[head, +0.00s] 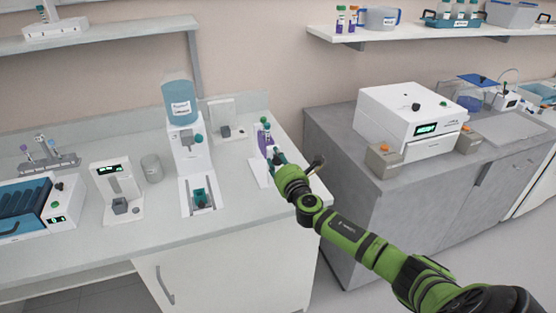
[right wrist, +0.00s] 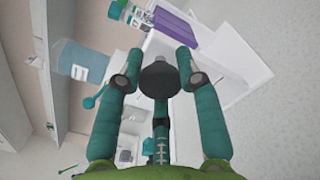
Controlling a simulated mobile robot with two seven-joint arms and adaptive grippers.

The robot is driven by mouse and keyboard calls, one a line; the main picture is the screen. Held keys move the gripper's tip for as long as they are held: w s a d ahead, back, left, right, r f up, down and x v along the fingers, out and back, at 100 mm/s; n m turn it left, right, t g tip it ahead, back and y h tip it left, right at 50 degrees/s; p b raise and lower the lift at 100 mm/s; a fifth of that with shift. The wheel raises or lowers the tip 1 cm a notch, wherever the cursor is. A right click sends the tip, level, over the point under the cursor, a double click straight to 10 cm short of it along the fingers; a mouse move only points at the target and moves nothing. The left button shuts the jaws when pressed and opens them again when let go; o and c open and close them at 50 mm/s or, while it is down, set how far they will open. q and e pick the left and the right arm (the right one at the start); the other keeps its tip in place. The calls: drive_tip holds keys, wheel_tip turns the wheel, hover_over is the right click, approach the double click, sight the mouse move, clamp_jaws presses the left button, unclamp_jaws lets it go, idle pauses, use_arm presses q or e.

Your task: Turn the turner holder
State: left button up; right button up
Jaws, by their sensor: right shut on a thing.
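The turner holder looks to be the white stand (head: 257,172) with a purple part near the right end of the left counter. In the right wrist view, its white body (right wrist: 222,58) and a purple block (right wrist: 178,28) show beyond my fingers. My right gripper (head: 277,157) is at this stand and covers part of it in the head view. In the right wrist view, the teal fingers of my right gripper (right wrist: 158,60) stand on either side of a dark round knob (right wrist: 160,80) and are shut on it. How the knob joins the stand is hidden. My left gripper is not in view.
A white dispenser (head: 190,155) with a blue bottle (head: 180,100) stands left of the stand. A small white device (head: 118,190) and a grey cup (head: 152,168) are farther left. A white machine (head: 410,118) sits on the right grey counter, across a gap. The counter front is clear.

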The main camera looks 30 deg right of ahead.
drive_tip(key=shift+d+r, duration=0.2)
drive_tip(key=shift+r, duration=0.1)
drive_tip(key=o, duration=1.1)
drive_tip(key=shift+f, duration=0.1)
drive_tip(key=shift+a+f, duration=0.1)
drive_tip(key=shift+s, duration=0.2)
drive_tip(key=v, duration=1.1)
drive_tip(key=shift+s+a, duration=0.15)
drive_tip(key=shift+s, duration=0.15)
